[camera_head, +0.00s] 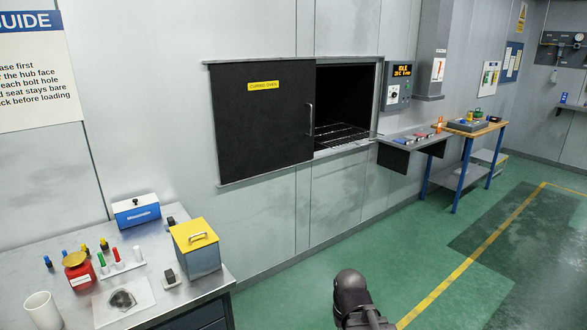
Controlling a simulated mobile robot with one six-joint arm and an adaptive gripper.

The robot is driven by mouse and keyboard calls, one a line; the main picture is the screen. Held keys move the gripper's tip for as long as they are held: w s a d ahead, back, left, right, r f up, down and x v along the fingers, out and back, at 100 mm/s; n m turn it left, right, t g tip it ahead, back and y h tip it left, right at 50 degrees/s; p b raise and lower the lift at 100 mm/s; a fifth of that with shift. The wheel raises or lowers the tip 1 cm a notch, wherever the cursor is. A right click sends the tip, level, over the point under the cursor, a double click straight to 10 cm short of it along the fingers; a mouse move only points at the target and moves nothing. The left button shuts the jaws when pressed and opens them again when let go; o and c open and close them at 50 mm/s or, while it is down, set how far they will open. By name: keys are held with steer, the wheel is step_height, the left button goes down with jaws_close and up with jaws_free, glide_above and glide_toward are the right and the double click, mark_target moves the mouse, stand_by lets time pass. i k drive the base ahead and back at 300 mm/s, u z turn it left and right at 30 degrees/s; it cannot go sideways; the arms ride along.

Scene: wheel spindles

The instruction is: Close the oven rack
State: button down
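The curing oven is set in the grey wall, with a dark sliding door (262,125) that has a yellow label and a vertical handle (310,119) at its right edge. The door covers the left part, and the opening on the right is uncovered and dark inside. The wire oven rack (340,135) shows low in this opening, and it looks empty. I cannot tell how far out it sits. Part of my dark arm shows at the bottom centre, well in front of and below the oven. My gripper's fingers are not in view.
A control panel (397,85) is right of the opening. A narrow shelf (400,140) with small items juts out below it, and a blue-legged table (470,130) stands beyond. A metal bench (215,285) with containers is at left. Green floor is clear at centre and right.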

mark_target(342, 135)
steer(key=z, duration=0.1)
steer(key=i, duration=1.85)
steer(key=z, duration=0.3)
steer(key=i, duration=1.65)
steer(key=z, duration=0.3)
